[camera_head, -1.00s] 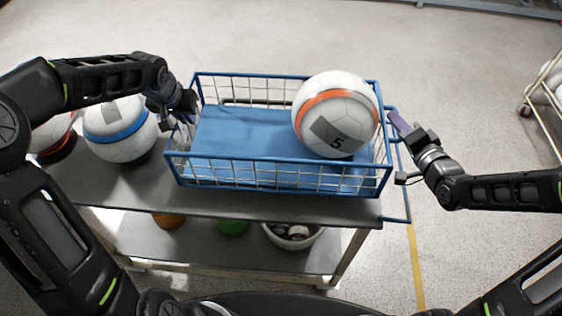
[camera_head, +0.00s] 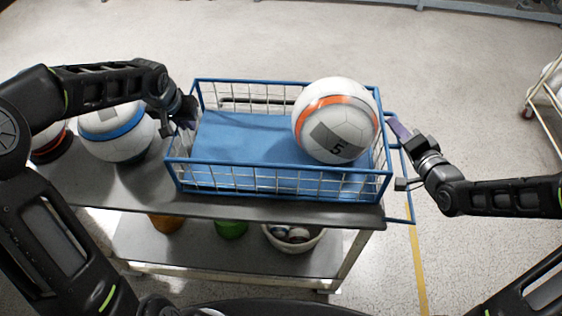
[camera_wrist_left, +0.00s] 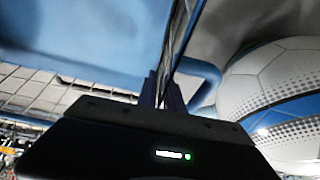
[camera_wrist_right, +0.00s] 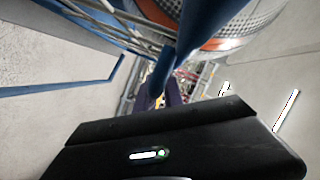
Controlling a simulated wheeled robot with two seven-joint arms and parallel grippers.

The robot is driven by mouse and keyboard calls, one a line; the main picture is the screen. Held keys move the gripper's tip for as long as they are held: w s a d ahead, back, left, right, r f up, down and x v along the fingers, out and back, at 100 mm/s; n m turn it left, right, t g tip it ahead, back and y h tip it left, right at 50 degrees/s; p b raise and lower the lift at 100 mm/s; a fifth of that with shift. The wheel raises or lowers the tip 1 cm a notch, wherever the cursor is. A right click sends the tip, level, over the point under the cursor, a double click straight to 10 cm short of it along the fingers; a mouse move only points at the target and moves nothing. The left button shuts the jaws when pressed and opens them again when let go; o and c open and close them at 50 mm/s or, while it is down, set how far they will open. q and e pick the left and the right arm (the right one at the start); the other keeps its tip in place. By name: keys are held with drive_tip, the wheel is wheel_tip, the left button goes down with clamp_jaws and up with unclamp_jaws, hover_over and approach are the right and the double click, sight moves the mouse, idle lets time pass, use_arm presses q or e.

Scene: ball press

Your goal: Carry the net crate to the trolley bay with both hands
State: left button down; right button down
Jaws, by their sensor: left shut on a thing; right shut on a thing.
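The net crate (camera_head: 275,181) is a blue-framed wire basket with a blue floor, on or just over the grey shelf unit's top; any gap cannot be told. A white ball with an orange band and a "5" (camera_head: 335,120) sits in its right half. My left gripper (camera_head: 186,117) is shut at the crate's left end; the left wrist view shows its fingers (camera_wrist_left: 165,92) at the wire wall beside a blue bar. My right gripper (camera_head: 400,130) is shut at the right end; its fingers (camera_wrist_right: 165,92) meet a blue bar. I cannot identify the trolley bay.
A white ball with a blue band (camera_head: 118,135) and a partly hidden ball (camera_head: 50,143) stand left of the crate. The lower shelf (camera_head: 190,258) holds a white bowl (camera_head: 292,243) and coloured items. A wheeled rack (camera_head: 545,100) stands far right. Open floor (camera_head: 470,80) lies between.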

use_arm(q)
drive_tip(key=shift+f+b, duration=0.55)
drive_tip(key=shift+f, duration=0.2)
use_arm(e)
drive_tip(key=shift+f, duration=0.75)
use_arm(q)
drive_tip(key=c, duration=1.5)
unclamp_jaws()
use_arm(e)
drive_tip(key=c, duration=1.5)
unclamp_jaws()
drive_tip(key=shift+o, duration=0.2)
use_arm(q)
drive_tip(key=shift+r, duration=0.15)
drive_tip(key=shift+v, duration=3.95)
drive_tip(key=shift+d, duration=0.1)
use_arm(e)
drive_tip(key=shift+s, duration=0.1)
drive_tip(key=v, duration=0.7)
drive_tip(key=shift+s, duration=0.15)
drive_tip(key=shift+r, duration=0.1)
